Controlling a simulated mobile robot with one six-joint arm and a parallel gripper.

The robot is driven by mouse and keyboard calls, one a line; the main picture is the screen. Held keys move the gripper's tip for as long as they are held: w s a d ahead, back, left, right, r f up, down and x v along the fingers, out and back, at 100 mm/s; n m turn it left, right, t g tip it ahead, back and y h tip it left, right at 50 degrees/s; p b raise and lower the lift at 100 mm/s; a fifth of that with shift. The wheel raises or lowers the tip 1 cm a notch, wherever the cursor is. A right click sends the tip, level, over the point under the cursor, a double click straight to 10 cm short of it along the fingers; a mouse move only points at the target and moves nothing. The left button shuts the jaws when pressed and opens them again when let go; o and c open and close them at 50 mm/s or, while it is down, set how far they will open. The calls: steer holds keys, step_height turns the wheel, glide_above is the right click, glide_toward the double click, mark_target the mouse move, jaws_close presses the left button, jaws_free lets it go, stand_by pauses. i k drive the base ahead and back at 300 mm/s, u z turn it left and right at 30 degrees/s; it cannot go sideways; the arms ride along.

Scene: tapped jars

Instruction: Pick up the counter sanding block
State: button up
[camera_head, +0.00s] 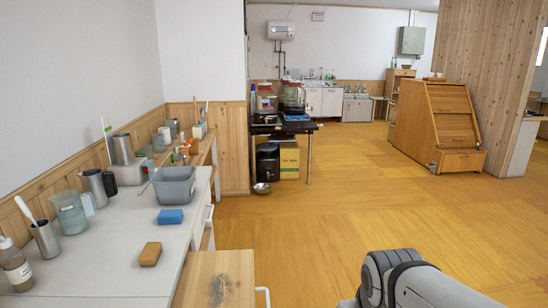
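An orange-brown block (150,254), which looks like the sanding block, lies on the white counter (110,275) near its right edge. A blue block (170,216) lies behind it on the same counter, in front of a grey tub. Nothing touches the orange-brown block. Part of my arm shows at the bottom right, over the floor and well apart from the counter. My gripper is outside the picture.
The floor (330,220) to the right is open.

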mark_target(150, 256)
steer(key=u, duration=2.15)
steer(key=k, duration=1)
steer(key=z, duration=0.9)
steer(key=i, duration=1)
steer(key=z, duration=0.1)
